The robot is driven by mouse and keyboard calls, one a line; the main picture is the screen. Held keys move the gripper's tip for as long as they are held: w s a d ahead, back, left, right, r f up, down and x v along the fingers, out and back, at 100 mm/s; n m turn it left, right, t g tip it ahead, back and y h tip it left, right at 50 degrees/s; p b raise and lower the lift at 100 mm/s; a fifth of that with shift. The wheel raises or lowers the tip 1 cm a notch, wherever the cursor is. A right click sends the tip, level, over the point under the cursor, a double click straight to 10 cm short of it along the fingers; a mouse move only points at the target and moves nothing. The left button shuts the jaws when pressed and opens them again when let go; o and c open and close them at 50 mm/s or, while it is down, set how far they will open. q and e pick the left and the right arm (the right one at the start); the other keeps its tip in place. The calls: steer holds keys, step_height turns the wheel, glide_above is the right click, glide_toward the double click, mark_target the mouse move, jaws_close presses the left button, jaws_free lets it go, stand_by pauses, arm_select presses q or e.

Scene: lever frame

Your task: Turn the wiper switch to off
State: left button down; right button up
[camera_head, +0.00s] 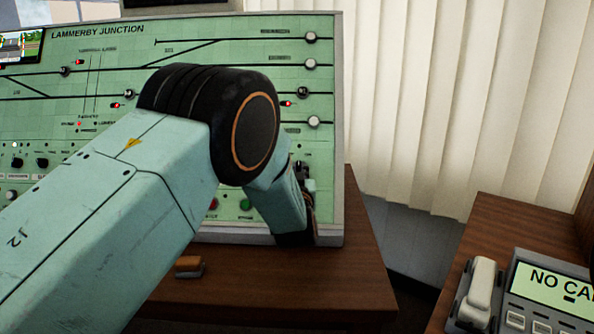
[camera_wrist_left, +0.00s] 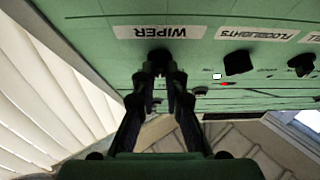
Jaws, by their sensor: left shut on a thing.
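The wiper switch (camera_wrist_left: 160,56) is a dark knob on the green panel, just below the WIPER label (camera_wrist_left: 161,32) in the left wrist view. My left gripper (camera_wrist_left: 159,76) has its two dark fingers closed on either side of this knob. Most of the knob is hidden between the fingertips, so I cannot tell which way it points. In the head view my left arm reaches the panel's lower right corner, where the gripper (camera_head: 309,198) is mostly hidden behind the arm. My right gripper is in neither view.
The green Lammerby Junction panel (camera_head: 300,98) stands on a brown desk (camera_head: 345,285). A black floodlights knob (camera_wrist_left: 238,62) sits beside the wiper switch. An orange-brown block (camera_head: 189,266) lies on the desk. A telephone (camera_head: 478,290) stands at right. Pale blinds (camera_head: 450,90) hang behind.

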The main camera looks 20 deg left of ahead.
arm_select(q)
steer(key=n+y, duration=0.1)
steer(key=n, duration=0.1)
steer(key=n+y+p, duration=0.1)
steer(key=n, duration=0.1)
steer(key=shift+d+r+g, duration=0.15)
steer(key=shift+d+g, duration=0.05)
steer(key=shift+g, duration=0.2)
steer(key=shift+w+d+n+g+y+p, duration=0.1)
steer(key=shift+n+g+y+p, duration=0.4)
steer(key=shift+n, duration=0.8)
steer(key=shift+w+n+g+y+p, duration=0.1)
steer(key=shift+n+g+y+p, duration=0.1)
steer(key=shift+n+g+y, duration=0.85)
steer(key=shift+r+n+t, duration=0.1)
steer(key=shift+n+t, duration=0.25)
steer(key=shift+n, duration=0.1)
steer(key=c, duration=1.4)
jaws_free()
step_height(320, 180, up, 10)
